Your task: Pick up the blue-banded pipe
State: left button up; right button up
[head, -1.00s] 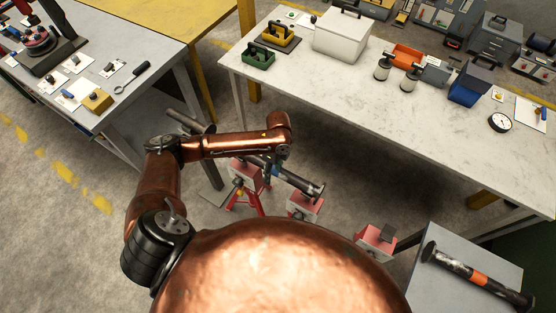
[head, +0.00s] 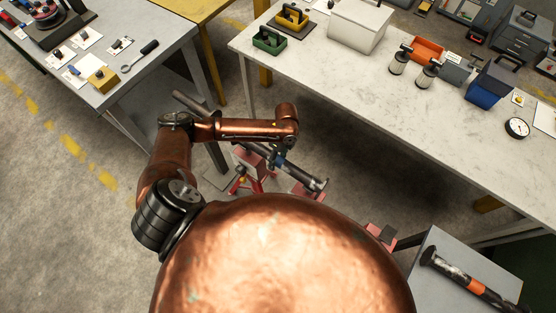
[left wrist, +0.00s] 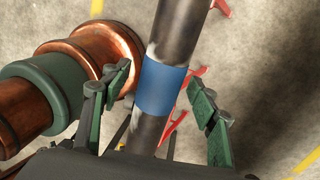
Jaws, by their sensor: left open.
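The blue-banded pipe, a dark grey tube, lies slanted on red stands beyond my body. Its dark right end (head: 312,181) shows in the head view. In the left wrist view its blue band (left wrist: 163,89) is large and central. My left gripper (head: 274,158) is at the pipe's middle in the head view and hides part of it. In the left wrist view the open gripper (left wrist: 161,80) has one green finger on each side of the pipe, with visible gaps. Whether the fingertips reach down around the pipe is hard to tell. My right gripper is not seen.
Red stands (head: 304,189) support the pipe above the floor. An orange-banded pipe (head: 466,283) lies on a grey surface (head: 440,250) at lower right. A long pale table (head: 350,84) crosses the upper right; another bench (head: 160,62) stands at upper left. Bare floor lies at left.

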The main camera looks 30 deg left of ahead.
pick_arm(q)
jog(key=shift+s+f, duration=0.1)
jog(key=shift+f, duration=0.45)
grip_shut()
jog(key=shift+r, duration=0.1)
dwell(0.4)
